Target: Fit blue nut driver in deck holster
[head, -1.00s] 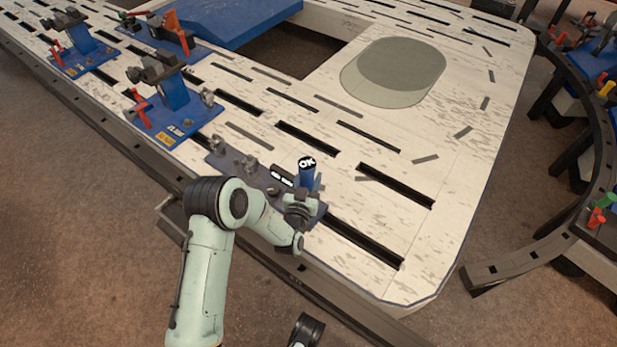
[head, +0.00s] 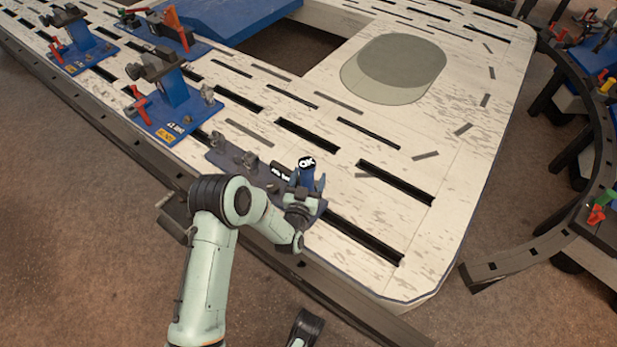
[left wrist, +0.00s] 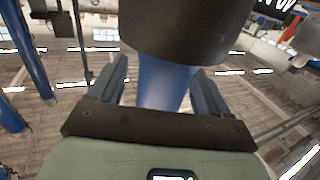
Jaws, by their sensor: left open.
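The blue nut driver (head: 306,176) stands upright at the near edge of the bench, its black top marked OK. In the left wrist view its dark top (left wrist: 175,28) and blue shaft (left wrist: 163,82) fill the middle. My left gripper (head: 304,190) is at the driver, and in the left wrist view its jaws (left wrist: 161,70) are open, one on each side of the blue shaft with gaps visible. The deck holster seems to be on the dark blue-grey plate (head: 228,158) under the driver. The driver's lower end is hidden by my gripper.
The plate also bears metal knobs and a black label (head: 281,172). Blue clamp stands with red handles (head: 172,112) stand on the slotted bench to the left. The bench top (head: 440,220) to the right is clear. A curved dark rail (head: 550,240) lies beyond it.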

